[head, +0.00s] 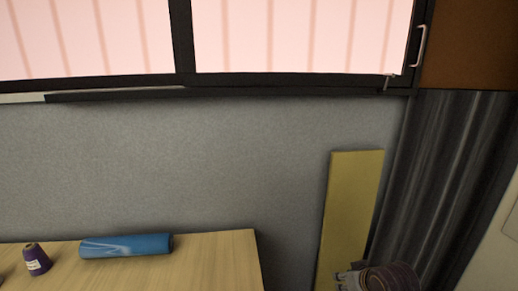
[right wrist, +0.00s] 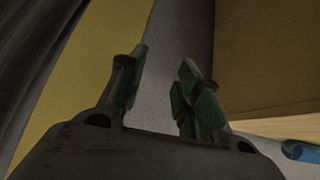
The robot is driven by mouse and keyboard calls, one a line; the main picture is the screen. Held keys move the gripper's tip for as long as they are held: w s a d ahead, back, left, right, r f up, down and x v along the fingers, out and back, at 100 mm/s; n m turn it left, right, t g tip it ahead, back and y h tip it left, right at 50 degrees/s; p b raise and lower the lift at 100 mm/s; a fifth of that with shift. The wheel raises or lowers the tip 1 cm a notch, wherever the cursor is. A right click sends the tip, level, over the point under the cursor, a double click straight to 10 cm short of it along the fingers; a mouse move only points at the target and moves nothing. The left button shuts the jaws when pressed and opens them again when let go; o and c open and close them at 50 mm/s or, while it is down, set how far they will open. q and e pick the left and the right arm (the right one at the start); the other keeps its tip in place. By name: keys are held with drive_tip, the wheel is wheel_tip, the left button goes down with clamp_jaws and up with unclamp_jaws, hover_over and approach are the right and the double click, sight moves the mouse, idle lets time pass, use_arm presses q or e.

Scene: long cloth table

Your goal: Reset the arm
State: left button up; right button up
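My right gripper (right wrist: 163,78) is open in the right wrist view. Its two green-padded fingers stand apart with nothing between them. In the head view, part of my right arm and gripper (head: 350,280) shows at the bottom edge, right of the table and in front of the yellow board. My left gripper is in neither view.
A wooden table (head: 215,262) fills the lower left, holding a blue roll (head: 126,246) and a purple thread cone (head: 36,259). A yellow board (head: 350,205) leans against the grey wall. A dark curtain (head: 445,180) hangs at right. My right gripper is clear of the table.

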drive_tip(key=s+a+f+g, duration=0.2)
drive_tip(key=s+f, duration=0.3)
drive_tip(key=s, duration=0.5)
drive_tip(key=s+a+f+g, duration=0.2)
drive_tip(key=s+f, duration=0.3)
drive_tip(key=s, duration=0.4)
wheel_tip(320, 180, down, 33)
drive_tip(key=s+g, duration=0.1)
drive_tip(key=s, duration=0.2)
drive_tip(key=s+d+f, duration=0.2)
drive_tip(key=s+f, duration=0.9)
drive_tip(key=s+d+f+g+b, duration=0.1)
drive_tip(key=s+d+f, duration=0.1)
drive_tip(key=s+f, duration=0.9)
drive_tip(key=shift+s+d+n+g+h+b, duration=0.2)
drive_tip(key=shift+n+g+h+b, duration=0.1)
drive_tip(key=shift+h, duration=0.1)
drive_tip(key=shift+a, duration=0.1)
